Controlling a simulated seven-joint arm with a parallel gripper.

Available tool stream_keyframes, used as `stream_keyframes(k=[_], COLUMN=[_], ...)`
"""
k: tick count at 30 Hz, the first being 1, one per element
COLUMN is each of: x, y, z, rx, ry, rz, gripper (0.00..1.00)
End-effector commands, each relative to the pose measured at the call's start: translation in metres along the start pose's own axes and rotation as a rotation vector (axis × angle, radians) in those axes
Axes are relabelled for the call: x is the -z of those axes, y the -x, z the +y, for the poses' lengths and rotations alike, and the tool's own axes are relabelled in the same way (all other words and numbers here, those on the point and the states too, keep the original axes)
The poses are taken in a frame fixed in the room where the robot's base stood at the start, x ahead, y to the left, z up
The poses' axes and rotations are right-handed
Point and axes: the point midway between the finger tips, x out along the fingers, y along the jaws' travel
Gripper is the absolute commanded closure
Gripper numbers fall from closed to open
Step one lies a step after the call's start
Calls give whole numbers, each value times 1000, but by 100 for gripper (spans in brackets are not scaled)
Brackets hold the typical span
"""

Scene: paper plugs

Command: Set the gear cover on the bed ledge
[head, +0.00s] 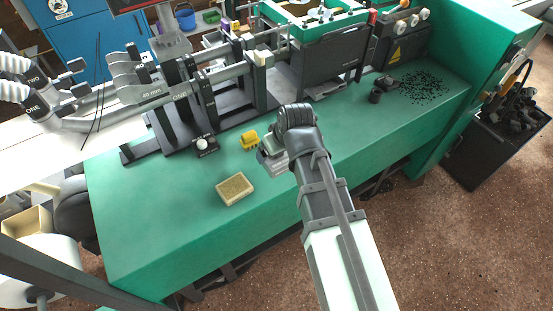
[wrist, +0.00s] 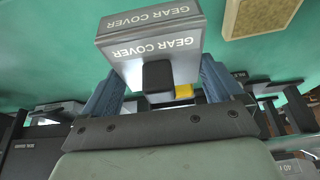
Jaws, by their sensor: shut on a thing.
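The gear cover is a grey box with "GEAR COVER" lettering (wrist: 150,42). In the wrist view it sits between the two blue fingers of my gripper (wrist: 160,84), which is shut on it. In the head view the gear cover (head: 271,163) is partly hidden by my wrist, and my gripper (head: 275,152) is over the green bed ledge (head: 170,215). I cannot tell whether the cover touches the ledge or hangs just above it.
A small yellow block (head: 249,139) is close on the left. Black rails and clamps (head: 190,110) stand behind. Dark granules (head: 424,87) are scattered at right. The front left ledge is clear.

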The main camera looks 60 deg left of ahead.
Motion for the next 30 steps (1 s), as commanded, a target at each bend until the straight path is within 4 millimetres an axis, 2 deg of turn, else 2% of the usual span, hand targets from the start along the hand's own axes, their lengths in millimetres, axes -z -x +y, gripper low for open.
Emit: stream_keyframes(k=[7, 16, 29, 30], x=[-5, -17, -18, -19], y=[-12, -40, -45, -45], z=[0, 0, 0, 0], rx=[0, 0, 0, 0], ry=[0, 0, 0, 0], rz=[-1, -1, 0, 0], gripper=[41, 41, 41, 5])
